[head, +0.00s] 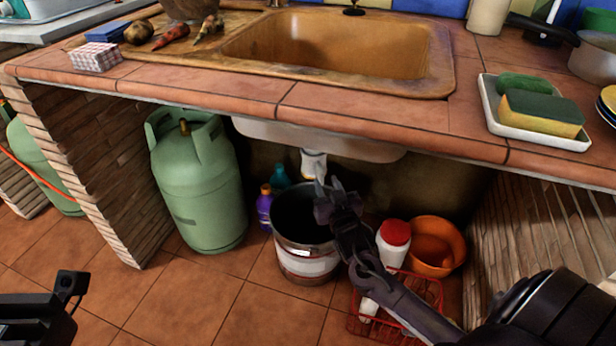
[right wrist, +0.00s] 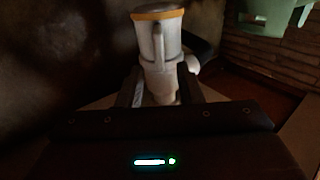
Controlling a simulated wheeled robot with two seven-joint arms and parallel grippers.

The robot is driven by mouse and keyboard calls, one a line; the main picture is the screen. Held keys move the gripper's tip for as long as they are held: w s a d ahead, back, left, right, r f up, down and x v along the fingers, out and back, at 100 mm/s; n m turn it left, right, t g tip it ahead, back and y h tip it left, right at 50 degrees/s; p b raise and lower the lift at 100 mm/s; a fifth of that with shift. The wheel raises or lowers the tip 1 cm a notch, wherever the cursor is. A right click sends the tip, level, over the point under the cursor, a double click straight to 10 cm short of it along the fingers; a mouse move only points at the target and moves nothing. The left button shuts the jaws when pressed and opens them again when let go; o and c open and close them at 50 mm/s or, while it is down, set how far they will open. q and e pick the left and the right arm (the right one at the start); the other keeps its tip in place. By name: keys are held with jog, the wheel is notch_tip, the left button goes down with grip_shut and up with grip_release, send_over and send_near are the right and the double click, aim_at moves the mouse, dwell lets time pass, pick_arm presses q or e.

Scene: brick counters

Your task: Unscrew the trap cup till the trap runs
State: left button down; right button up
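The trap is a pale, whitish fitting (head: 314,162) hanging under the sink (head: 335,40), mostly behind my right gripper. My right gripper (head: 322,192) is at the trap, above the bucket. In the right wrist view, the trap (right wrist: 157,45) has an orange ring at its top edge. Its narrower part lies between my two fingers (right wrist: 160,90), which are spread on either side; contact cannot be made out in the dark. A dark part of my left arm shows at the head view's lower left, without its fingertips.
A bucket (head: 305,265) stands under the trap. A green gas cylinder (head: 198,185) is to its left, with small bottles (head: 265,205) between. A red-capped white container (head: 393,243), a red wire basket (head: 432,290) and an orange pot (head: 437,247) stand to the right.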

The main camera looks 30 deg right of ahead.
aim_at(323, 177)
jog(key=b+x, duration=0.1)
jog(key=x, duration=0.4)
jog(key=shift+w+f+b, duration=0.1)
jog(key=shift+w+b, duration=0.1)
jog(key=shift+b, duration=0.1)
grip_shut()
